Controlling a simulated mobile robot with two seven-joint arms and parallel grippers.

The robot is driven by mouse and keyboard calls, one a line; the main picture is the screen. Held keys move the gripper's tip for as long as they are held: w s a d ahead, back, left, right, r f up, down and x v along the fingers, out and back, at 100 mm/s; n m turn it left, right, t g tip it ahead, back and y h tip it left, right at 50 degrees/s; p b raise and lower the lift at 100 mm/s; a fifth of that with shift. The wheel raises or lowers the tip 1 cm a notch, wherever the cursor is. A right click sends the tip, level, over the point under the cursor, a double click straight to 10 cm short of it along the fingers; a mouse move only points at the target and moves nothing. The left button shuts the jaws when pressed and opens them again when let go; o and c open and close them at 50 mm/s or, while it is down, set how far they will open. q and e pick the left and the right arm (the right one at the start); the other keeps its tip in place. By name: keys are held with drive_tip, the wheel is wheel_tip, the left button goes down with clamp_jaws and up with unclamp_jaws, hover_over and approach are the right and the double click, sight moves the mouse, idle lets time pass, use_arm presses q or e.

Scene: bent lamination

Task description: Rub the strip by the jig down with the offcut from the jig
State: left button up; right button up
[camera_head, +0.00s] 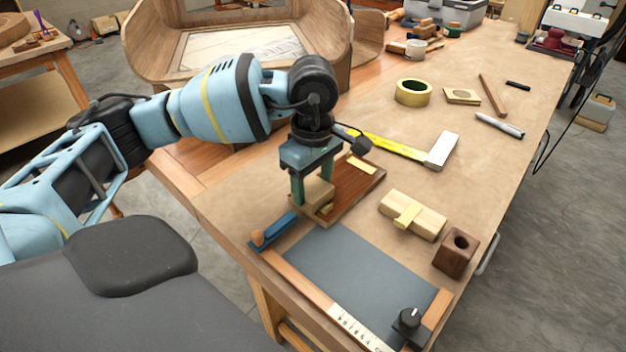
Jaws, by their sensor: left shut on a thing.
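My left gripper (315,190) is shut on a pale wooden block (319,190). It holds the block low at the near left end of a reddish-brown wooden tray or board (352,192). Whether the block touches the surface below is hidden by the fingers. A small pale piece (361,164) lies at the tray's far end. A light wooden block with a yellowish crosspiece (412,215) lies to the right. I cannot tell for certain which thing is the jig or which is the strip. My right gripper is not in view.
A dark grey panel (355,275) with wooden edging, a ruler and a black knob (409,320) lies in front. A blue tool (273,231) sits to its left. A dark drilled block (456,252), yellow square (395,147) and tape roll (413,92) stand around.

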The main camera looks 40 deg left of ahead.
use_arm(q)
drive_tip(key=shift+f, duration=0.2)
idle(0.4)
drive_tip(key=shift+a, duration=0.15)
drive_tip(key=shift+a, duration=0.65)
drive_tip(key=shift+d, duration=0.1)
drive_tip(key=shift+d, duration=0.7)
drive_tip(key=shift+a, duration=0.15)
drive_tip(key=shift+a, duration=0.65)
drive_tip(key=shift+d, duration=0.1)
drive_tip(key=shift+d, duration=0.75)
